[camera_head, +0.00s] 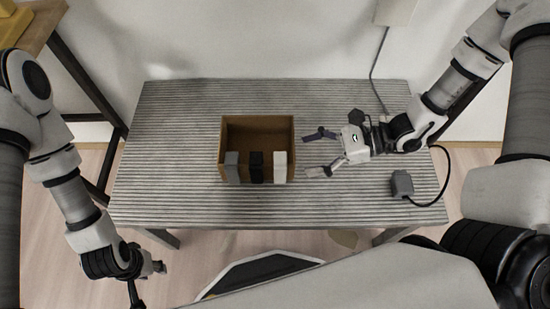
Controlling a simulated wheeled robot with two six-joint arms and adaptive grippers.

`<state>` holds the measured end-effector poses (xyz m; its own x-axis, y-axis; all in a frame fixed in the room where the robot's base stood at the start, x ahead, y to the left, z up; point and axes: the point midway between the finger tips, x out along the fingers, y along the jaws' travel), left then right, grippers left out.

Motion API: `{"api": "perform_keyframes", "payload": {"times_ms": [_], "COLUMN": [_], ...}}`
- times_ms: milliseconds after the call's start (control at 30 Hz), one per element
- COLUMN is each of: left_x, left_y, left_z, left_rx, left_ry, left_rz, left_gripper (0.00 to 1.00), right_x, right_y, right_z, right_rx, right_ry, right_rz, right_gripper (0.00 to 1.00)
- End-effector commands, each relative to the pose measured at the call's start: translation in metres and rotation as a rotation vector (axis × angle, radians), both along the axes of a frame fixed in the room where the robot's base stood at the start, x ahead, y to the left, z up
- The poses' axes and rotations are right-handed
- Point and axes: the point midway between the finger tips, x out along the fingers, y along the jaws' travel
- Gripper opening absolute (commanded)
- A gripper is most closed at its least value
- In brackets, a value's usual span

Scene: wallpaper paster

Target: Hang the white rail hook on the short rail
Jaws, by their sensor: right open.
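A brown open-topped box (258,128) stands on the middle of the table. Three small upright pieces are at its near side: a grey one (232,167), a black one (256,167) and a white one (280,167) at the right. The white one looks like the white rail hook. I cannot make out a separate short rail; only the box's rims show. My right gripper (313,154) is open and empty, its fingers pointing left, just right of the box and apart from the white piece. My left gripper (148,279) hangs off the table's near left; its jaws are unclear.
The ribbed grey table (170,150) is clear left of the box and along its front. A grey block (402,184) with a black cable sits at the right edge. A white wall stands behind the table. A wooden shelf (40,25) is at the upper left.

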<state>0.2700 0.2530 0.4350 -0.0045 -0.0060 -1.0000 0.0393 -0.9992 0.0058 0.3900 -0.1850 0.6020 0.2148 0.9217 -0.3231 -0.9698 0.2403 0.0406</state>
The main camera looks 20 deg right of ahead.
Motion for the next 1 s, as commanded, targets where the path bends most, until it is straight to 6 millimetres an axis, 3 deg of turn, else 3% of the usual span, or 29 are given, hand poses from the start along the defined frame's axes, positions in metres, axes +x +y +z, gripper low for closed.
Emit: {"api": "perform_keyframes", "payload": {"times_ms": [33, 133, 467, 800, 1000], "left_x": [0.000, -0.001, 0.000, -0.001, 0.000], "left_y": [0.000, 0.000, 0.000, 0.000, 0.000], "left_z": [-0.024, -0.036, -0.051, -0.072, -0.071], "left_rx": [0.000, 0.000, 0.000, 0.000, 0.000], "left_ry": [0.001, 0.001, 0.000, 0.000, 0.000], "left_rz": [0.000, 0.000, 0.000, 0.000, 0.000], "left_gripper": [0.40, 0.40, 0.40, 0.40, 0.40], "right_x": [0.005, 0.011, 0.018, 0.026, 0.028], "right_y": [-0.004, -0.008, 0.017, 0.061, 0.065], "right_z": [-0.019, -0.024, -0.032, -0.047, -0.045], "right_rx": [0.010, 0.020, 0.018, 0.016, 0.019], "right_ry": [-0.015, -0.034, -0.042, -0.040, -0.042], "right_rz": [-0.020, -0.040, -0.035, -0.033, -0.039], "right_gripper": [0.81, 0.81, 0.81, 0.81, 0.81]}}
